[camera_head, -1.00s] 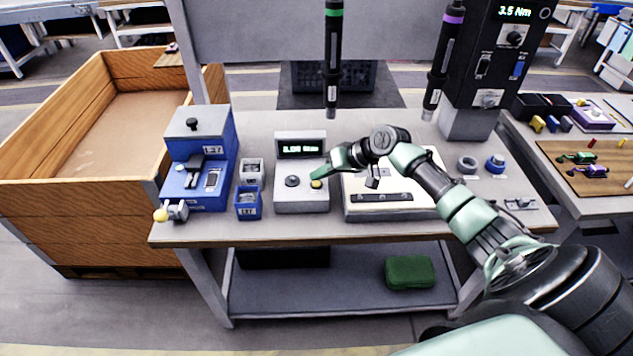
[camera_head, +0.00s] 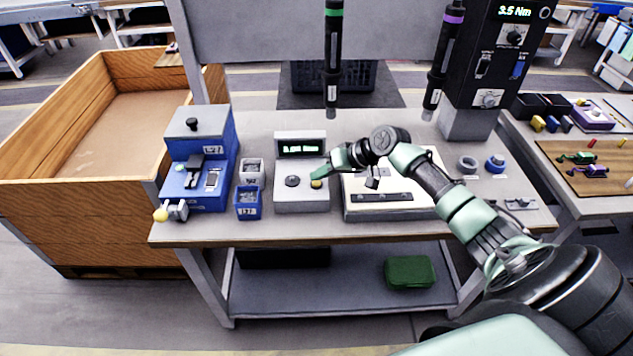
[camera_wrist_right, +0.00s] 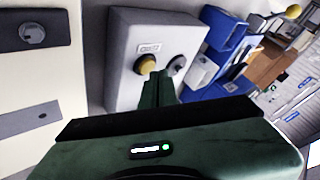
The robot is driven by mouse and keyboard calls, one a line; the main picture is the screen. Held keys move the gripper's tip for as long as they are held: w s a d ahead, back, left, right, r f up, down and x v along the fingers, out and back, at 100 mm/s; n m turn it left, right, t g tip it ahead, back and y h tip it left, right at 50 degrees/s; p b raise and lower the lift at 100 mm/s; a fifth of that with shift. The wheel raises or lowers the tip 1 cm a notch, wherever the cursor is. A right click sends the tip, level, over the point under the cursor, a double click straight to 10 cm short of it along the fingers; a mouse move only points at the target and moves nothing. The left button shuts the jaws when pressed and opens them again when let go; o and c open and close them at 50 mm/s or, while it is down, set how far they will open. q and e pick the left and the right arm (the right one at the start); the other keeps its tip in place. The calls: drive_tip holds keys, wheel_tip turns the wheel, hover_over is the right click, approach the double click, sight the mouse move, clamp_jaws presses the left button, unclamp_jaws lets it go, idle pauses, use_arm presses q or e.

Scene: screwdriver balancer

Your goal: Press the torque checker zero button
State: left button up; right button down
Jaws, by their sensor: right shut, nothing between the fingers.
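The torque checker (camera_head: 301,201) is a light grey box on the bench with a lit green display (camera_head: 300,148), a dark round socket (camera_head: 292,181) and a yellow button (camera_head: 316,184). My right gripper (camera_head: 319,175) is shut and empty, its green fingertips right at the yellow button. In the right wrist view the torque checker (camera_wrist_right: 125,70) shows its yellow button (camera_wrist_right: 146,64) just beyond the shut fingertips (camera_wrist_right: 157,80). I cannot tell whether the tips touch the button or whether it is pressed in. My left gripper is out of view.
A white case (camera_head: 390,211) lies right of the checker, under my right arm. Small bins (camera_head: 248,212) and a blue device (camera_head: 215,160) stand to its left. Two hanging screwdrivers (camera_head: 332,60) (camera_head: 443,60) are above the bench. A wooden crate (camera_head: 60,210) stands at left.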

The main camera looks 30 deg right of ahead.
sight(320, 184)
drive_tip(key=shift+f, duration=0.4)
drive_tip(key=shift+r, duration=0.1)
drive_tip(key=shift+r+p, duration=0.35)
drive_tip(key=shift+p, duration=0.15)
wheel_tip(320, 184, up, 6)
drive_tip(key=p, duration=0.5)
drive_tip(key=shift+r+p, duration=0.1)
drive_tip(key=shift+p, duration=0.3)
idle(0.4)
